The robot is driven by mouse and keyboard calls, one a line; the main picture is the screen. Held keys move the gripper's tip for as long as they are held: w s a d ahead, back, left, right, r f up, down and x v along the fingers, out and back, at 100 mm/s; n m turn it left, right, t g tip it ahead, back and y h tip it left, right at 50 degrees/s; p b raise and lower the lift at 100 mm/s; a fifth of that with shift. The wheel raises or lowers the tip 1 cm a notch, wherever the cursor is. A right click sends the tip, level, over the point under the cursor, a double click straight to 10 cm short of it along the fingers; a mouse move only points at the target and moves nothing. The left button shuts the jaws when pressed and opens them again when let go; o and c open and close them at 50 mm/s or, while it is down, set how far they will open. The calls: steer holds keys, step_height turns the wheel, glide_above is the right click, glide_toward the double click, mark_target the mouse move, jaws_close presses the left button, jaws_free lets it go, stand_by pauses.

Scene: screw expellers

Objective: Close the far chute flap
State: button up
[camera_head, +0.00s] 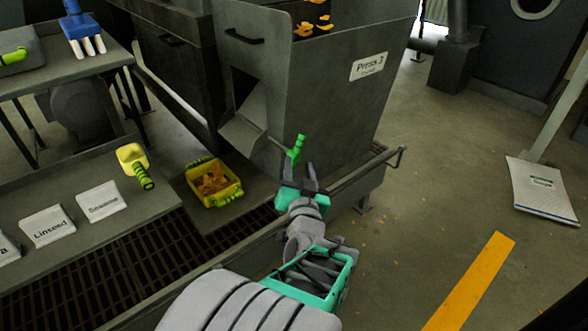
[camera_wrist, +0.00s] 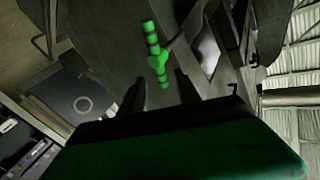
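A grey sloped chute (camera_head: 243,132) juts from the lower left of the press marked "Press 3" (camera_head: 330,75). A green handle (camera_head: 297,150) stands out to the right of the chute. In the wrist view this handle (camera_wrist: 156,55) is green with dark bands, and a thin rod joins it on the right, near a pale metal piece (camera_wrist: 206,55). My gripper (camera_head: 299,172) is just below the handle in the head view. In the wrist view its fingers (camera_wrist: 160,92) are spread and empty, with the handle ahead of them, apparently apart. I cannot tell the flap's exact position.
A yellow crate (camera_head: 236,190) holding orange-brown pieces sits below the chute. A yellow scoop (camera_head: 133,160) lies on a low bench beside label cards (camera_head: 100,200). A metal frame with a bar (camera_head: 350,178) runs along the press base. The floor right of it is mostly clear.

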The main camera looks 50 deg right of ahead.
mark_target(296, 155)
steer(key=x, duration=0.8)
steer(key=shift+f, duration=0.2)
jaws_close()
steer(key=shift+a+f, duration=0.15)
steer(key=shift+f, duration=0.1)
stand_by(0.9)
